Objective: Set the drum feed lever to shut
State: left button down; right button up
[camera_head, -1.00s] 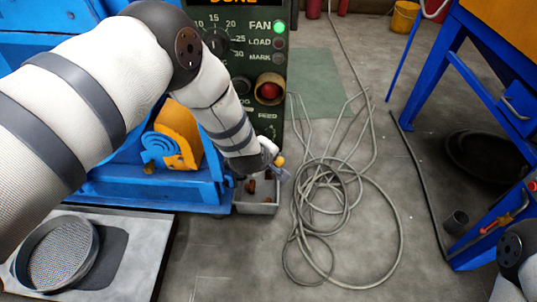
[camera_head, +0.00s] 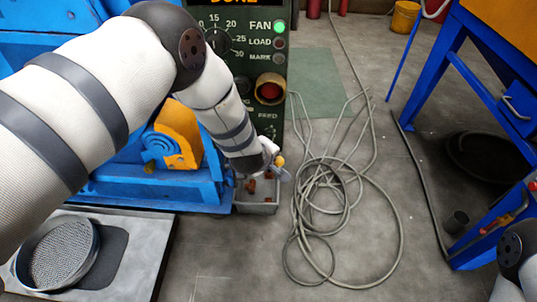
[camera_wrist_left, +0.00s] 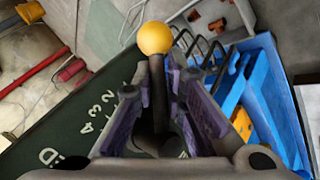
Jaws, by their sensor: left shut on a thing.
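The feed lever's yellow ball knob (camera_head: 280,161) shows at the lower right edge of the dark green control panel (camera_head: 262,14), near the word FEED. My left gripper (camera_head: 279,174) is at the knob, partly hidden by my own wrist. In the left wrist view the yellow knob (camera_wrist_left: 154,38) sticks out beyond the fingertips. The dark lever shaft (camera_wrist_left: 157,75) runs between the two fingers, and my left gripper (camera_wrist_left: 160,92) is shut on it. Numerals of the feed scale show beside the left finger; the lever's exact setting cannot be read. My right gripper is out of view.
A grey bin (camera_head: 256,208) with brownish pieces stands below the lever. A coiled grey cable (camera_head: 330,190) lies on the floor to its right. The blue machine (camera_head: 150,186) is at left. The panel's FAN lamp (camera_head: 279,26) is green; its red button (camera_head: 270,91) looks dark.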

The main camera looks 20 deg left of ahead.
pick_arm(q)
jog(key=shift+s+d+f, duration=0.1)
jog(key=shift+s+f, duration=0.3)
jog(key=shift+f, duration=0.05)
jog(key=c, duration=1.7)
grip_release()
jog(key=shift+o, duration=0.2)
jog(key=shift+w+r, duration=0.15)
jog(key=shift+r, duration=0.05)
jog(key=v, duration=1.2)
